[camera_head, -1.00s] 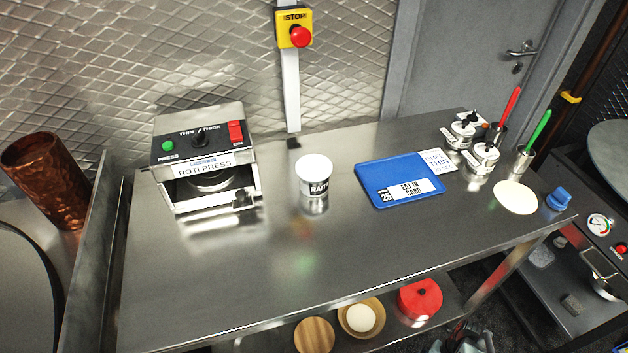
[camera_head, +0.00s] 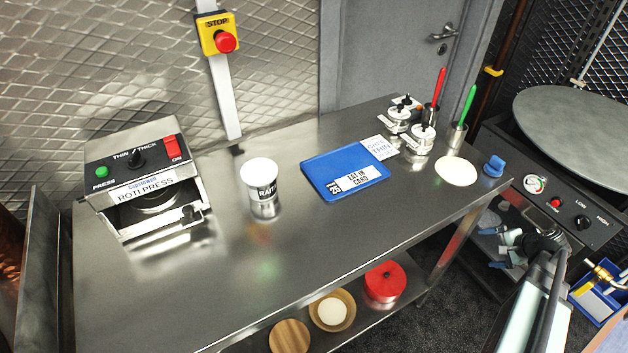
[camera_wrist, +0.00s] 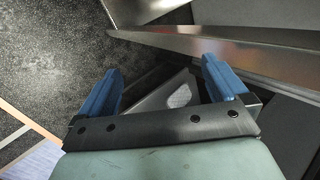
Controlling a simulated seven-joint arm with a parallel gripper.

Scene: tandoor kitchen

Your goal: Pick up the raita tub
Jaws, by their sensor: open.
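The raita tub (camera_head: 264,189) stands upright on the steel table, between the roti press and the blue tray. In the head view my gripper (camera_head: 505,246) is at the lower right, beyond the table's right end and well away from the tub. In the wrist view my gripper (camera_wrist: 162,90) shows two blue fingers spread apart with nothing between them. The wrist view shows the dark floor and metal edges, and the tub is not in it.
The roti press (camera_head: 145,185) stands left of the tub. The blue tray (camera_head: 322,180) lies to its right. Canisters (camera_head: 421,139) and a pale flat disc (camera_head: 456,171) are at the right end. The table's front is clear. A control panel (camera_head: 560,200) stands close by my gripper.

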